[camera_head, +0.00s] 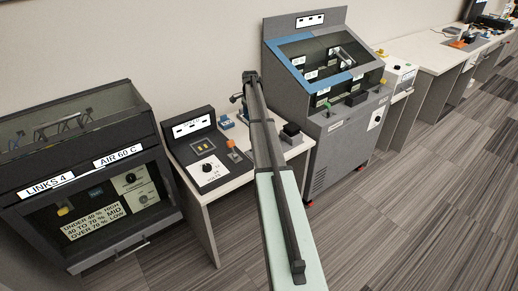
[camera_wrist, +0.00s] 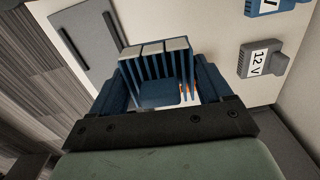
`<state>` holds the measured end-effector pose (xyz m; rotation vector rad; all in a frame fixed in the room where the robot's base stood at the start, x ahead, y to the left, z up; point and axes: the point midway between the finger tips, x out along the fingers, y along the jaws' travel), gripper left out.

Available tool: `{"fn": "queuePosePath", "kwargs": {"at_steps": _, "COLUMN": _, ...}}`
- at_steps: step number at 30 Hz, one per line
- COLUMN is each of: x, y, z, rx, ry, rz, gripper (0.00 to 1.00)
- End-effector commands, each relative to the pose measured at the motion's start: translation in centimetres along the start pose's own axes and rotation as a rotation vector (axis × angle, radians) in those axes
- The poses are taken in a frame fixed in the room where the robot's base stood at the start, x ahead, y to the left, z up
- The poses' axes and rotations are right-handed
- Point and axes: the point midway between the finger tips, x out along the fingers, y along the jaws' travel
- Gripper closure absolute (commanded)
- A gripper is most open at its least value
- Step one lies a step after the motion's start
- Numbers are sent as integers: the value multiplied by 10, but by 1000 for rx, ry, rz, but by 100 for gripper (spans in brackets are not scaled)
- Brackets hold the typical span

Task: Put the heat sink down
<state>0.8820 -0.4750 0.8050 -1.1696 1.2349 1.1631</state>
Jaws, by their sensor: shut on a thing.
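The heat sink (camera_wrist: 158,62) is a dark blue finned block with pale grey fin tops, seen in the wrist view. My gripper (camera_wrist: 162,88) is shut on it, with one blue jaw on each side. A pale bench surface (camera_wrist: 205,25) lies beyond the heat sink; I cannot tell whether they touch. In the head view my arm reaches to the bench (camera_head: 236,184), and its far end is by the wall side. The heat sink cannot be made out clearly there.
In the wrist view, a grey plate (camera_wrist: 85,42) lies left of the heat sink, a grey 12 V block (camera_wrist: 262,58) right. In the head view, a dark console (camera_head: 196,140) stands left of my arm and a grey cabinet (camera_head: 335,140) right.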

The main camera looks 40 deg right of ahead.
Motion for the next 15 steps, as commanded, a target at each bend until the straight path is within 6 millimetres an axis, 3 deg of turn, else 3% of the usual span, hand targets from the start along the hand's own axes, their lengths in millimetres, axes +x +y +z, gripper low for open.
{"fn": "queuePosePath", "kwargs": {"at_steps": 1, "x": -1, "y": 18, "z": -3, "rx": 11, "ry": 0, "rz": -1, "gripper": 61}}
{"fn": "queuePosePath", "kwargs": {"at_steps": 7, "x": -5, "y": 66, "z": -8, "rx": 77, "ry": 2, "rz": -4, "gripper": 61}}
{"fn": "queuePosePath", "kwargs": {"at_steps": 15, "x": -6, "y": 98, "z": -2, "rx": 339, "ry": 1, "rz": -3, "gripper": 61}}
